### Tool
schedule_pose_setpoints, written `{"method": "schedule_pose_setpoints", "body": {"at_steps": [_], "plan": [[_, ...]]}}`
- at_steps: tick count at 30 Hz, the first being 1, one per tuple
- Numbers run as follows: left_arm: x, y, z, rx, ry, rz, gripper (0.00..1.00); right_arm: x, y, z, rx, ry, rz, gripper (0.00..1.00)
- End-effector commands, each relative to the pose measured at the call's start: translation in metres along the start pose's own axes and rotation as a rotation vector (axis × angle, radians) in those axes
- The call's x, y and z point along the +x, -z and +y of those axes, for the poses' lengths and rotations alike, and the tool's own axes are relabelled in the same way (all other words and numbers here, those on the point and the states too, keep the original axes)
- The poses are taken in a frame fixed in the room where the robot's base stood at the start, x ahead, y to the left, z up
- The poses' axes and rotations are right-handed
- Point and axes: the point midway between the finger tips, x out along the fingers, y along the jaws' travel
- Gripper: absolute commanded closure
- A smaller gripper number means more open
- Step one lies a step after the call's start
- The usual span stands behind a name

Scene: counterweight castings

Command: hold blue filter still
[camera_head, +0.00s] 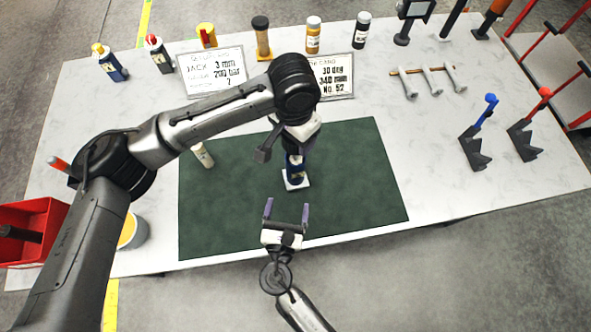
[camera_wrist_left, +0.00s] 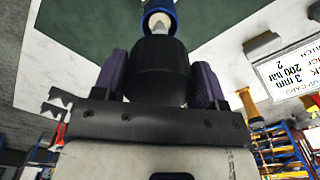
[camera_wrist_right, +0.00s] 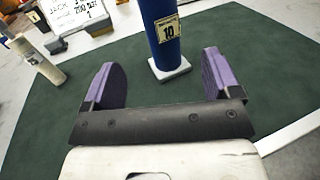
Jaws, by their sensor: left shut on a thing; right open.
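The blue filter (camera_head: 294,164) stands upright on a small white base on the green mat (camera_head: 350,190). In the right wrist view the blue filter (camera_wrist_right: 160,35) bears a yellow label reading 10. My left gripper (camera_wrist_left: 160,68) is above the filter, shut on a black cylindrical part (camera_wrist_left: 158,75). A pale tip and the blue filter (camera_wrist_left: 162,8) show beyond that part; I cannot tell whether it belongs to the filter. My left arm hides the filter's top in the head view. My right gripper (camera_head: 287,211) is open and empty, in front of the filter and apart from it.
A pale cylinder (camera_head: 203,155) stands on the mat's left part. Bottles, signs and a rack with hanging tools (camera_head: 428,80) line the back. Blue-handled (camera_head: 478,135) and red-handled (camera_head: 528,125) fixtures stand at right. The mat right of the filter is clear.

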Motion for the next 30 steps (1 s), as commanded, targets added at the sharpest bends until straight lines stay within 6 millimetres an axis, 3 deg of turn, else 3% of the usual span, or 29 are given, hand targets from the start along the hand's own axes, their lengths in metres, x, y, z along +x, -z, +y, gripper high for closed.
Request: {"method": "schedule_pose_setpoints", "body": {"at_steps": [5, 21, 30], "plan": [[0.0, 0.0, 0.0, 0.0, 0.0, 0.0, 0.57, 0.014, 0.0, 0.0, 0.0, 0.002, 0.0, 0.17], [0.0, 0.0, 0.0, -0.001, 0.0, 0.0, 0.57, 0.097, 0.0, 0.0, 0.001, 0.001, -0.001, 0.17], [0.0, 0.0, 0.0, -0.001, 0.0, 0.0, 0.57, 0.117, 0.0, -0.001, 0.002, 0.001, 0.001, 0.17]]}}
